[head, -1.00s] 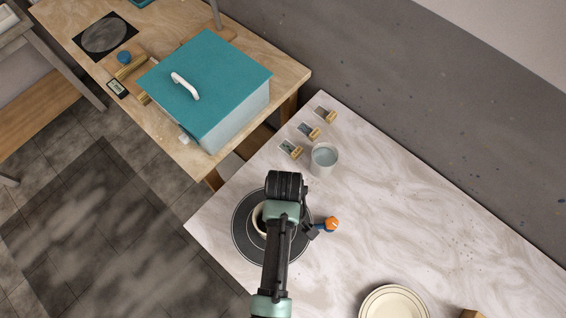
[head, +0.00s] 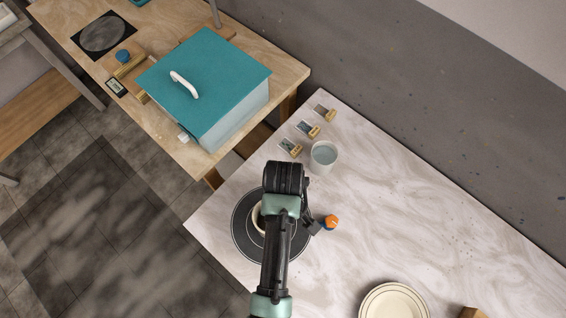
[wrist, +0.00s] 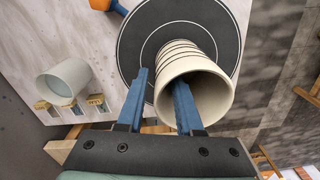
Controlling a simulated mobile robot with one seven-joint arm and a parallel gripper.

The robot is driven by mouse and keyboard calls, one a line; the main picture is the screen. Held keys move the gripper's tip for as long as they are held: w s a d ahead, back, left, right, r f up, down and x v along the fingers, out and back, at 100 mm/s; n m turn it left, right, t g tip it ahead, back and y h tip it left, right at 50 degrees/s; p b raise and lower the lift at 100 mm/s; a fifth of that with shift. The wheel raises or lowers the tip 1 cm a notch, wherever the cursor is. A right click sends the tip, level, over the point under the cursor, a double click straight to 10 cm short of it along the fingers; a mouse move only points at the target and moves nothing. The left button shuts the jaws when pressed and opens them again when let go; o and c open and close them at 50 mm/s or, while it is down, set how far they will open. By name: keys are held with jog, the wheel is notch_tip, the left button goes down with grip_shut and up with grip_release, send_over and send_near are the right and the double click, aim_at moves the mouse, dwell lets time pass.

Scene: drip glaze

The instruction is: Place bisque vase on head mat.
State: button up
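The bisque vase (wrist: 205,75), a cream cylinder with thin dark rings, stands on a dark round disc (wrist: 127,50) with pale rings. In the head view my arm partly covers the vase (head: 257,217) and the disc (head: 241,238). My gripper (wrist: 162,85) is open at the vase's mouth. Its right blue finger reaches into the mouth and its left finger is outside, with the near wall between them. Contact with the wall cannot be told. A dark square mat with a grey round centre (head: 104,35) lies on the wooden table; which one is the head mat is not clear.
A pale cup (head: 323,157) stands near the disc, and an orange-tipped tool (head: 330,222) lies to its right. Small cards (head: 307,129) line the edge. A teal-lidded box (head: 208,85) fills much of the wooden table (head: 150,118). A plate (head: 394,301) sits at the front.

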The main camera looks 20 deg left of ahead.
notch_tip(320, 180, up, 9)
jog(key=shift+f, duration=0.15)
jog(key=w+a+r+m+t+y, duration=0.15)
jog(key=w+r+m+t, duration=0.25)
jog(key=w+r+t, duration=0.9)
jog(key=w+d+r+m+t, duration=0.1)
jog(key=w+r, duration=0.3)
jog(key=r, duration=0.6)
jog(key=w+d+r+m, duration=0.15)
jog(key=w+r, duration=0.25)
jog(key=r, duration=0.6)
jog(key=s+d+r+m+t, duration=0.1)
jog(key=d+r+t, duration=0.15)
jog(key=r, duration=0.55)
jog(key=s+d+r+m+t, duration=0.15)
jog(key=r+t, duration=0.25)
jog(key=r, duration=0.4)
jog(key=s+d+r+m+t+h, duration=0.2)
jog(key=s+r+t, duration=0.5)
jog(key=r, duration=0.9)
jog(key=s, duration=0.3)
jog(key=shift+s+d+m, duration=0.15)
jog(key=shift+d+m, duration=0.15)
jog(key=shift+b, duration=0.3)
